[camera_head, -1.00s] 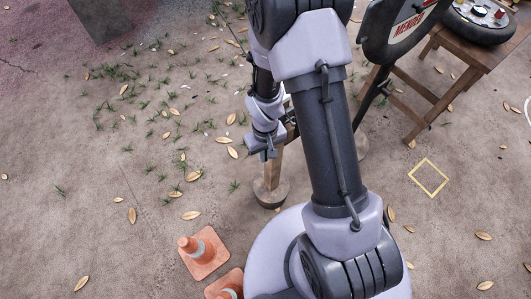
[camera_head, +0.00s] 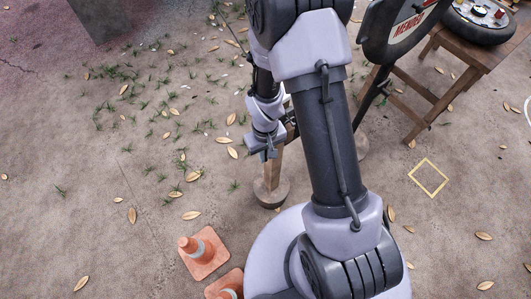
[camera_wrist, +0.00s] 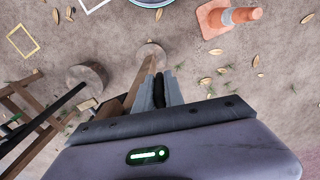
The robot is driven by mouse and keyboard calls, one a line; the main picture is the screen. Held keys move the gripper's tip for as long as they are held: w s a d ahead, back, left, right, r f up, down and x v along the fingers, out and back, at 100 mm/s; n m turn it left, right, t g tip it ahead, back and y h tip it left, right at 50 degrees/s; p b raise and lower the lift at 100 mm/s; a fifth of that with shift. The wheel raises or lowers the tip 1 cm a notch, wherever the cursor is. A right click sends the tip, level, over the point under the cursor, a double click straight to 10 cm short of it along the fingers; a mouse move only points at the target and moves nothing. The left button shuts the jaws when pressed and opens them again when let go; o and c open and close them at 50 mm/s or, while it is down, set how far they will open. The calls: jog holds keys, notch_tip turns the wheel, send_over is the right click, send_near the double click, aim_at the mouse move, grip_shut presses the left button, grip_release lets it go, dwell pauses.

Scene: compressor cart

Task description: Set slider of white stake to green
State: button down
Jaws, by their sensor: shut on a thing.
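A wooden stake (camera_head: 273,172) stands upright on a round base (camera_head: 270,194), left of my arm. Its upper part is hidden behind my arm, where only a sliver of white (camera_head: 287,99) shows. In the wrist view the stake (camera_wrist: 133,92) runs beside my fingers, down to its round base (camera_wrist: 151,54). My gripper (camera_wrist: 160,90) is at the stake, its pale fingers closed about a small dark piece, which looks like the slider. My gripper (camera_head: 269,150) also shows in the head view. The slider's colour marks cannot be seen.
Two orange cones, one upright (camera_head: 199,249), stand at the front left of my base. A yellow square (camera_head: 428,178) marks the ground. The left ground is mostly clear.

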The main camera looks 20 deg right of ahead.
dwell(0.4)
notch_tip(320, 180, down, 8)
jog(key=b, duration=0.6)
jog(key=shift+r, duration=0.25)
jog(key=c, duration=1.5)
grip_release()
jog(key=shift+d, duration=0.15)
notch_tip(320, 180, up, 18)
jog(key=p, duration=0.7)
jog(key=shift+f, duration=0.25)
